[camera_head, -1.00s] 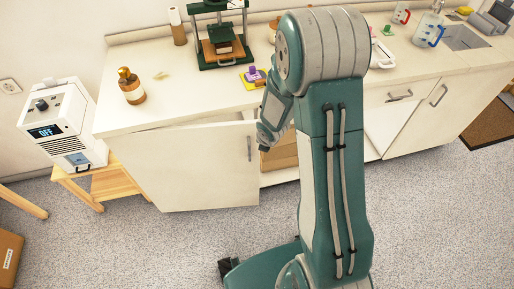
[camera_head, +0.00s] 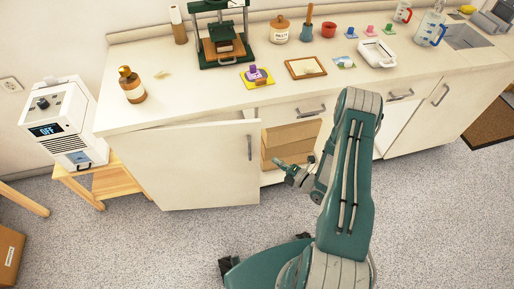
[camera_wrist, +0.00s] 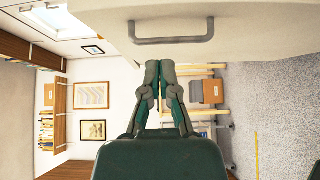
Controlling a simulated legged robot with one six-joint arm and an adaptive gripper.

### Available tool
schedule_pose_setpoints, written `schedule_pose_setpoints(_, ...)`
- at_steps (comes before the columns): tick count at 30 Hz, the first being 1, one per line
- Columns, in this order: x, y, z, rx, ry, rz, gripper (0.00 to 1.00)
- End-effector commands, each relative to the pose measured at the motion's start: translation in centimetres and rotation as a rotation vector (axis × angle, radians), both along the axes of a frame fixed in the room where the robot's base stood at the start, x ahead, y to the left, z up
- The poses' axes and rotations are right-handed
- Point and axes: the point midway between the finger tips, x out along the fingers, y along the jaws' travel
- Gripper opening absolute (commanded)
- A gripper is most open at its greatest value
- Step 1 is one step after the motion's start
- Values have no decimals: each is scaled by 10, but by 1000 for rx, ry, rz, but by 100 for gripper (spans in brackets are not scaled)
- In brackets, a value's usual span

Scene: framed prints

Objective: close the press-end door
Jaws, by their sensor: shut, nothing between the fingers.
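The press-end door (camera_head: 200,170) is the pale cabinet door under the press side of the counter. It stands partly open, swung out, with its free edge to the right. Its upright grey handle (camera_head: 249,148) is near that edge. My gripper (camera_head: 277,162) is just right of the free edge, in front of the open cabinet, apart from the handle. In the wrist view the door panel (camera_wrist: 240,25) fills the top with the handle (camera_wrist: 172,40). My shut, empty fingers (camera_wrist: 159,66) end just below it; contact cannot be told.
Cardboard boxes (camera_head: 288,146) sit inside the open cabinet. The green press (camera_head: 220,45) stands on the counter (camera_head: 180,105) among prints and jars. A wooden stool (camera_head: 105,182) with a white device (camera_head: 62,125) stands left of the door. The floor before the door is clear.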

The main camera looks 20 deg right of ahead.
Motion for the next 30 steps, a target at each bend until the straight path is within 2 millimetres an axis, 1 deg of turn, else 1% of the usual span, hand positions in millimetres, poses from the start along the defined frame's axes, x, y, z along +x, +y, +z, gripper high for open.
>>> schedule_pose_setpoints(2, 2, 2, 0, 8, -4, 1, 0)
schedule_pose_setpoints(5, 12, 9, 1, 5, -4, 5, 0)
schedule_pose_setpoints(12, 49, 34, 1, 3, -5, 6, 0)
schedule_pose_setpoints(18, 74, 49, 1, 2, -3, 3, 0)
schedule_pose_setpoints(23, 82, 54, 1, 3, -3, 1, 0)
schedule_pose_setpoints(30, 83, 55, 1, 4, -2, 0, 0)
